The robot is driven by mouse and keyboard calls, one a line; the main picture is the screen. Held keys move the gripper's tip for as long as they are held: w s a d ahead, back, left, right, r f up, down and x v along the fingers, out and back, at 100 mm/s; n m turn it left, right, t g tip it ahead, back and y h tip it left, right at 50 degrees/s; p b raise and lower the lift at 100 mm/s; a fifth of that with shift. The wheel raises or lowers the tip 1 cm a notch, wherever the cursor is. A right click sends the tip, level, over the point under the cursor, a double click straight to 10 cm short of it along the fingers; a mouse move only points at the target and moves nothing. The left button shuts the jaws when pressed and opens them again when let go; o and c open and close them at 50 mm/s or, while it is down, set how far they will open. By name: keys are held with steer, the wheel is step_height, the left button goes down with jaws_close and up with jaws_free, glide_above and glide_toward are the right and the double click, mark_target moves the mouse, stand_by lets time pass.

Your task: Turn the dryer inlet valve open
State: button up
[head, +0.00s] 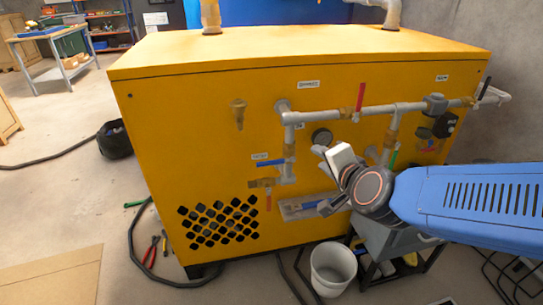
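The valves sit on grey pipes on the front of a yellow cabinet (160,110). A valve with an upright red handle (361,97) is on the upper pipe. A valve with a level blue handle (270,162) is on the left drop pipe, and a small red handle (268,200) hangs below it. A black handle (484,88) is at the upper right. The labels are too small to read, so I cannot tell which is the dryer inlet valve. My gripper (320,180) is in front of the cabinet, fingers apart, pointing left, with nothing visible between them.
A white bucket (332,270) and a grey cart (385,240) stand below my arm. A black hose (136,235) and red pliers (152,250) lie on the floor at left. A round gauge (321,137) is near the gripper.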

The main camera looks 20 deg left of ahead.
mark_target(277, 162)
steer(key=s+a+f+m+t+h, duration=0.1)
steer(key=s+a+m, duration=0.1)
steer(key=a, duration=0.3)
steer(key=s+a+f+m+t, duration=0.1)
steer(key=a+f+m+t, duration=0.1)
steer(key=a+m, duration=0.15)
steer(key=s+a+f+m+t+h, duration=0.2)
steer(key=s+a+m+t+h, duration=0.15)
steer(key=s, duration=0.65)
steer(key=shift+g, duration=0.25)
steer(key=w+a, duration=0.1)
steer(key=w, duration=0.4)
steer(key=w+a, duration=0.1)
steer(key=w, duration=0.5)
steer(key=w+a, duration=0.1)
steer(key=w, duration=0.5)
steer(key=shift+w+a+f, duration=0.15)
steer(key=shift+w+a, duration=0.05)
steer(key=shift+w, duration=0.05)
jaws_close()
